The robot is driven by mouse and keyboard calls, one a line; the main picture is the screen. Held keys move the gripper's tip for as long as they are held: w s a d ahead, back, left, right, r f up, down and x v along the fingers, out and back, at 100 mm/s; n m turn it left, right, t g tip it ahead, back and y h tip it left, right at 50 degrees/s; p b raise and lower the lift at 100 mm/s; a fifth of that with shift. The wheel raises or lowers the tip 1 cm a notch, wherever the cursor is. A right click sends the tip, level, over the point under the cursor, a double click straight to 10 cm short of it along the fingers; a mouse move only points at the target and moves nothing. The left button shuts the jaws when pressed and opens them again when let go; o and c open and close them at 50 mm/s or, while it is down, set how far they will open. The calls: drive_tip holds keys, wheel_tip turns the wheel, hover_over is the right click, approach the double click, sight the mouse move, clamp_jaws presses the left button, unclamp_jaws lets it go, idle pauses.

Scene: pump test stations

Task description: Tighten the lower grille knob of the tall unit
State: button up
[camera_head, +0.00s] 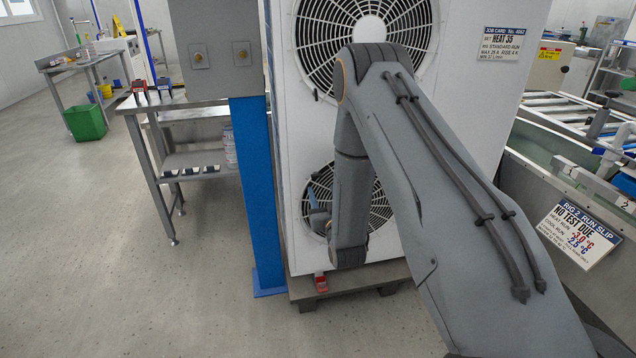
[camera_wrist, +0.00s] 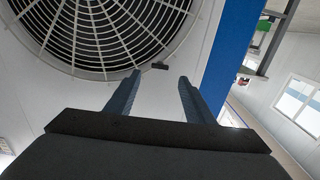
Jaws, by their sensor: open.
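The tall unit (camera_head: 460,110) is a white cabinet with two round fan grilles, one above the other. The lower grille (camera_head: 385,208) is partly hidden behind my arm. In the wrist view, which looks upside down, a grille (camera_wrist: 95,35) fills the upper left. A small dark knob (camera_wrist: 160,66) sits at its rim, just beyond my fingertips and between their lines. My gripper (camera_wrist: 158,80) is open with nothing between its two blue fingers. In the head view my gripper (camera_head: 314,197) is small and partly hidden, in front of the lower grille's left side. Another dark knob (camera_head: 316,95) is beside the upper grille.
A blue post (camera_head: 252,180) stands close along the unit's left side, under a grey box (camera_head: 215,50). A small red object (camera_head: 321,283) lies on the pallet (camera_head: 350,280) under the unit. A metal bench (camera_head: 195,158) is behind left. Open floor lies at left.

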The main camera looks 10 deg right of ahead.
sight(317, 177)
drive_tip(key=w, duration=0.7)
drive_tip(key=shift+w, duration=0.3)
drive_tip(key=c, duration=1)
